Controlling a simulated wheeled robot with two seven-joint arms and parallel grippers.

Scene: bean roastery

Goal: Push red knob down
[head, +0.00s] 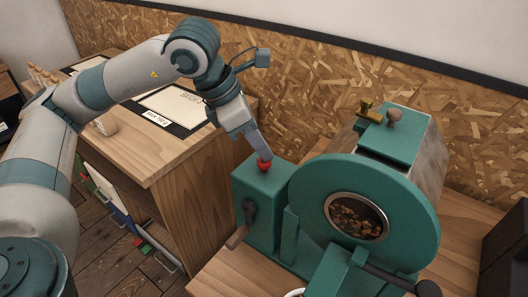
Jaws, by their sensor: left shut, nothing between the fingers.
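The red knob (264,165) sits on top of the green box (262,188) at the left side of the roaster. My left gripper (265,157) is shut and empty and points down at the knob. Its fingertips are at the top of the knob and cover part of it. I cannot tell whether they press on it or just hover. My right gripper is not in view.
The green roaster drum (306,216) with a round window of beans stands right of the box on a wooden table (222,276). A wooden cabinet (165,150) with papers stands behind left. A chipboard wall (310,95) is behind. A dark box (508,245) stands at the right edge.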

